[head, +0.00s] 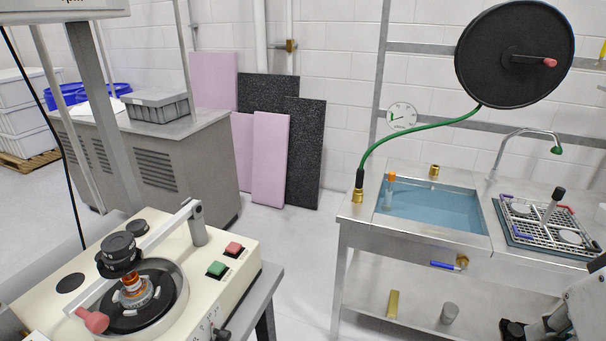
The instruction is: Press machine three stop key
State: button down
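A cream bench machine (165,235) stands at the lower left, with a round black platen, an arm and a pink-handled lever on top. A red key (234,249) and a green key (217,269) sit on small black plates on its top right. No machine number or key label is readable, so I cannot tell which machine is number three. My gripper (512,329) appears at the bottom right, partly cut off by the frame edge. It is far right of the keys and touches neither. Its finger opening cannot be made out.
A steel sink bench (415,248) with blue water and a wire rack (545,222) stands at right, near my arm. A black hose reel (514,55) hangs above. Grey cabinets (165,160) and leaning pink and black panels stand behind. Clear floor lies between machine and sink.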

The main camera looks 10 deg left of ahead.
aim_at(233, 248)
jog(key=i+u, duration=0.25)
jog(key=i, duration=0.7)
jog(key=u, duration=1.8)
